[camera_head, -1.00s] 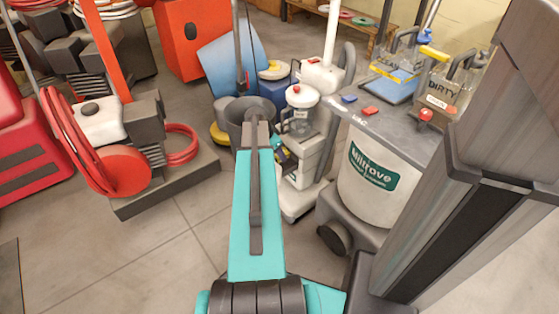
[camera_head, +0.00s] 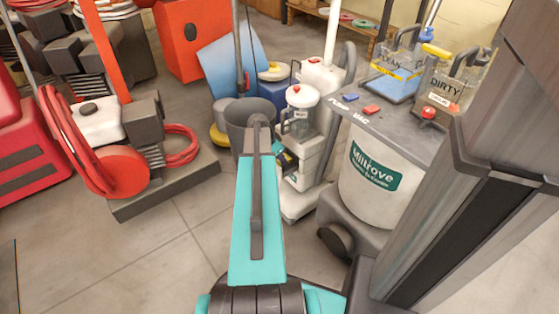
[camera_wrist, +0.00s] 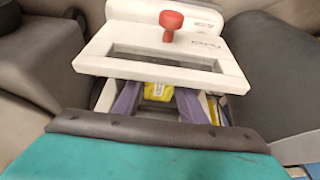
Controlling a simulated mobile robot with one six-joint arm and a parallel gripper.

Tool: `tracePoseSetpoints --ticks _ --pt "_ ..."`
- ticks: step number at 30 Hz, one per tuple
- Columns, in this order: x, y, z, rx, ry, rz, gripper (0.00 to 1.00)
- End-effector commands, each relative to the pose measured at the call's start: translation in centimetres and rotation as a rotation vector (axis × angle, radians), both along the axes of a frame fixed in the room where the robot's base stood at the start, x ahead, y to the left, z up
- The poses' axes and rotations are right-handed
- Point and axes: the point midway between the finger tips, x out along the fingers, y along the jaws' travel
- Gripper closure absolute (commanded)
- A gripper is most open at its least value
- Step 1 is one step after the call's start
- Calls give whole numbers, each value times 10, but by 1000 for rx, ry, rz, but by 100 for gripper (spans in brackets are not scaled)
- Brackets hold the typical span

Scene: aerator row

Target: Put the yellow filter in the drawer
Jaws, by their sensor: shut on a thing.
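In the wrist view, the yellow filter (camera_wrist: 158,91) sits between the two purple-grey fingers of my gripper (camera_wrist: 157,104), which is shut on it. Beyond it is a white panel (camera_wrist: 222,50) with lettering, a red knob (camera_wrist: 171,20) and a wide dark slot. White edges flank the fingers; I cannot tell whether these are the drawer's walls, or how far the drawer is open. The filter's lower part is hidden by the dark and teal body in front. In the head view, my arm hides most of the gripper, beside the white machine (camera_head: 312,150).
A grey-topped white tank (camera_head: 375,180) with a dark wheel stands right of the white machine. A grey bucket (camera_head: 250,118) stands left behind my arm. A red hose reel machine (camera_head: 120,172) on a grey base is at left. Open floor (camera_head: 165,250) lies front left.

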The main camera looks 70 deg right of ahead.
Motion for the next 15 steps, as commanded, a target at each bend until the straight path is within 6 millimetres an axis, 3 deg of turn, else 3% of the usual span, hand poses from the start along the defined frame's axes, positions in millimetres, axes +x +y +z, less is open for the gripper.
tracePoseSetpoints --ticks 6,7,10,15 --pt "0 0 -3 0 0 0 87" --pt "0 0 -3 0 0 0 60" --pt "0 0 -2 0 0 -1 43" --pt "0 0 -2 0 0 -1 43"
